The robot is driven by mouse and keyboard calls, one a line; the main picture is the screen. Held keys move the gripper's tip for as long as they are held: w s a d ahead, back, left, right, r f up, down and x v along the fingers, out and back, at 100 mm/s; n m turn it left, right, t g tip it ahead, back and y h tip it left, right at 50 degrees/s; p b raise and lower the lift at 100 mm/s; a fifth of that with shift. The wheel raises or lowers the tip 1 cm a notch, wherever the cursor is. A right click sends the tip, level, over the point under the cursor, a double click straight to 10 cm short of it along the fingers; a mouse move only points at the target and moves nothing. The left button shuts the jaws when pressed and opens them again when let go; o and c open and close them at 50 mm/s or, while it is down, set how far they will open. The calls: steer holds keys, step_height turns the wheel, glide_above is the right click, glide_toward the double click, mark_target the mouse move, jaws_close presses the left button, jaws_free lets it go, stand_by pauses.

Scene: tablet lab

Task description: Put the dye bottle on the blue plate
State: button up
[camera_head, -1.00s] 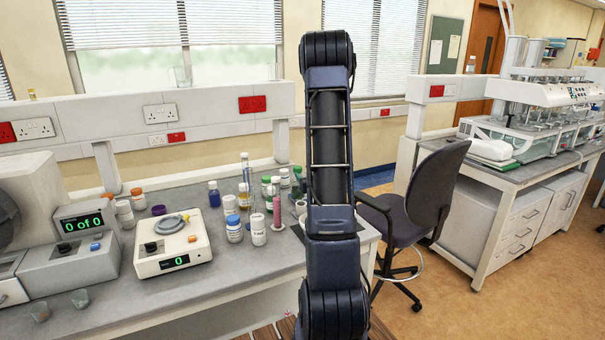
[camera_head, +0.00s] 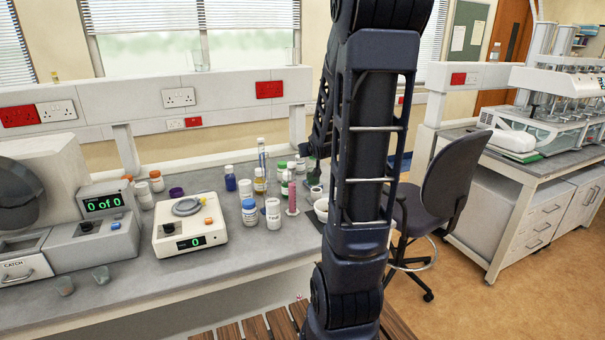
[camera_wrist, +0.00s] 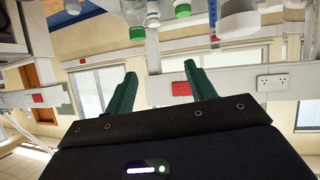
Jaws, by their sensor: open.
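Several small bottles stand in a cluster on the grey bench, and I cannot tell for certain which is the dye bottle. One is a dark blue bottle with a white cap (camera_head: 230,179); a white bottle with a blue cap (camera_head: 249,213) stands nearer. No blue plate can be made out; my arm hides part of the bench at the right. My gripper (camera_wrist: 160,70) shows in the wrist view with its two green fingers apart and nothing between them. That view looks upside down, with green-capped bottles (camera_wrist: 183,10) and a white container (camera_wrist: 238,20) beyond the fingertips.
A balance (camera_head: 190,228) sits left of the bottles, with a small purple item (camera_head: 176,192) behind it. A grey machine (camera_head: 75,245) stands farther left. Tall thin glassware (camera_head: 262,165) rises among the bottles. An office chair (camera_head: 445,185) stands right of the bench.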

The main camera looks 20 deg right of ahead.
steer(key=s+a+r+g+y, duration=0.1)
steer(key=s+a+r+g, duration=0.1)
steer(key=s+a, duration=0.3)
steer(key=s+a+r+g, duration=0.2)
steer(key=s+a, duration=0.3)
steer(key=s, duration=0.8)
steer(key=s+a+r+n+g+y, duration=0.1)
steer(key=s+a, duration=0.4)
steer(key=s, duration=0.5)
steer(key=r+g, duration=0.1)
steer(key=g, duration=0.1)
steer(key=shift+r+g+y, duration=0.3)
steer(key=shift+r+g, duration=0.05)
steer(key=shift+g, duration=0.05)
